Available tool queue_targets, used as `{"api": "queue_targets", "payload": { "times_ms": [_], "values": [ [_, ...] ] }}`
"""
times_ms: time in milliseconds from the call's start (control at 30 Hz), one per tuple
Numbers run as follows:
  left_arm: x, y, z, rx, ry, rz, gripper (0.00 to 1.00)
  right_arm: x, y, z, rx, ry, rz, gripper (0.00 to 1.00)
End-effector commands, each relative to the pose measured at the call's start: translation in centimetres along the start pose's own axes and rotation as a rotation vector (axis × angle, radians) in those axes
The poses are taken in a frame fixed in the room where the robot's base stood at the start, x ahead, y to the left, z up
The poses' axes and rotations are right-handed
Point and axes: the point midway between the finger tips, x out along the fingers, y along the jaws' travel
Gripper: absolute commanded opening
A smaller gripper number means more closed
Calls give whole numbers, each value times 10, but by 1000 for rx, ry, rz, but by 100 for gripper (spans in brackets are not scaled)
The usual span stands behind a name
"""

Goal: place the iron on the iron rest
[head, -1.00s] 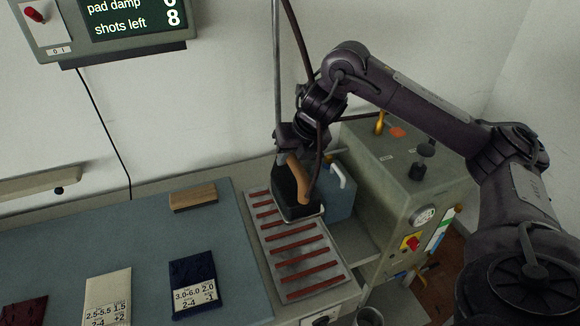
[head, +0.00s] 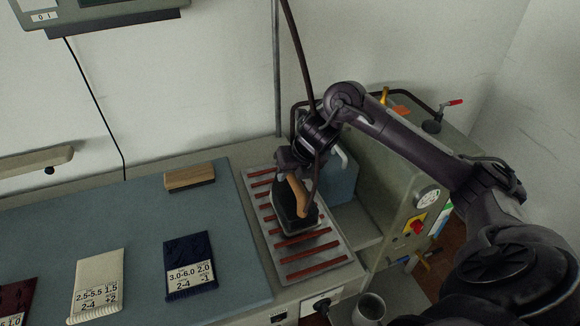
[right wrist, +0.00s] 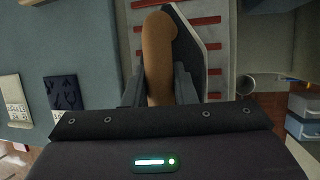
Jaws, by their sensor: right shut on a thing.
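The iron (head: 286,212) has a dark body and a tan handle (head: 298,196). My right gripper (head: 297,178) is shut on the handle. In the right wrist view the handle (right wrist: 158,50) runs between the two fingers, with the iron's dark, pale-edged plate (right wrist: 191,45) below it. The iron rest (head: 327,262) is a grey metal plate with several red-brown strips. The iron is over the rest's middle, its plate roughly level. I cannot tell whether it touches the strips. My left gripper is not in view.
A blue-grey box (head: 343,180) with a white handle stands close right of the iron. A green-grey machine (head: 395,200) is further right. On the blue-grey mat (head: 140,225) lie a wooden block (head: 190,178) and several labelled fabric pieces. A hose (head: 300,50) hangs behind the gripper.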

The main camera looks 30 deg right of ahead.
Motion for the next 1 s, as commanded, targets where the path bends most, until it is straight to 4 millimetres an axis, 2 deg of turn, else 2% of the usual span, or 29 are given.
{"api": "queue_targets", "payload": {
  "times_ms": [200, 467, 500, 633, 1000],
  "values": [
    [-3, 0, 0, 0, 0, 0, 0, 18, -3, -5, 3, -8, 5, 0],
    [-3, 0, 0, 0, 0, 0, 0, 21, -4, -7, 2, -8, 5, 0],
    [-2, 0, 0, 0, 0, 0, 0, 25, -5, -11, 0, 4, 0, 27],
    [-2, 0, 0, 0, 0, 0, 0, 24, -5, -11, 0, 3, 0, 44],
    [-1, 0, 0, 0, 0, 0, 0, 20, -5, -10, -1, 0, 1, 46]
  ]
}}
